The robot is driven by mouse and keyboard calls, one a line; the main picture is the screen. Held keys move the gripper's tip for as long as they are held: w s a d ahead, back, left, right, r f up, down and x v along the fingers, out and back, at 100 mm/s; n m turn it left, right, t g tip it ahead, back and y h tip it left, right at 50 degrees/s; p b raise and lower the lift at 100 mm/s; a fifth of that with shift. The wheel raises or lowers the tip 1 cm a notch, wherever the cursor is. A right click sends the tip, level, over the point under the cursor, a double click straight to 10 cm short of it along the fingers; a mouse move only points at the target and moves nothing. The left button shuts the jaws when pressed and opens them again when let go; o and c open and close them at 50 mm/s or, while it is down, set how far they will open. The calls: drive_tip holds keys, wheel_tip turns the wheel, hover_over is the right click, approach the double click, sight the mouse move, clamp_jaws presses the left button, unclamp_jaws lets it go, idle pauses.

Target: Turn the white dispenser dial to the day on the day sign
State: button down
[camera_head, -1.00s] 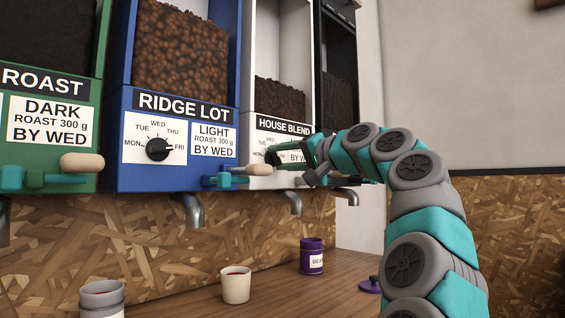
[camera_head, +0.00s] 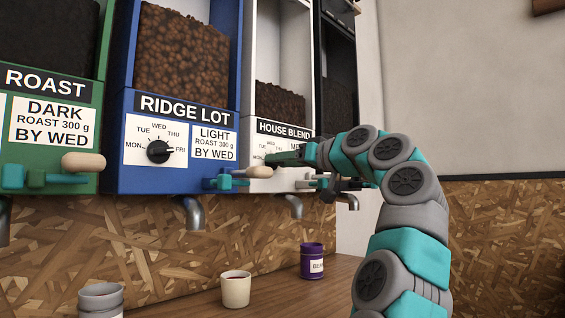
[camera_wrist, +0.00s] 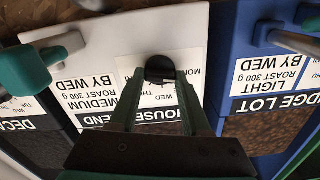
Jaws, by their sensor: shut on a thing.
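The white dispenser (camera_head: 281,64) is labelled HOUSE BLEND and stands between the blue and black ones. My gripper (camera_head: 272,158) reaches its front from the right. In the wrist view, which is upside down, my gripper (camera_wrist: 160,78) is shut on the black dial (camera_wrist: 160,65) with one finger on each side. The dial's pointer direction is hidden by the fingers. Of the day marks around it, WED, THU and part of MON show. The white dispenser's label (camera_wrist: 88,84) reads MEDIUM, ROAST 300 g, BY WED. I see no separate day sign.
The blue dispenser (camera_head: 170,180) has its dial (camera_head: 158,152) pointing near FRI. Lever handles (camera_head: 258,172) and spouts (camera_head: 292,205) stick out below the fronts. A white cup (camera_head: 236,290), a grey cup (camera_head: 101,300) and a purple canister (camera_head: 312,260) stand on the counter below.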

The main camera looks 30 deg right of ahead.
drive_tip(key=shift+n, duration=0.3)
idle(0.4)
drive_tip(key=shift+c, duration=1.8)
unclamp_jaws()
drive_tip(key=shift+s, duration=0.1)
drive_tip(key=b+v, duration=0.1)
drive_tip(key=v, duration=0.6)
drive_tip(key=shift+s+b, duration=0.25)
drive_tip(key=shift+b, duration=0.1)
drive_tip(key=shift+d, duration=0.1)
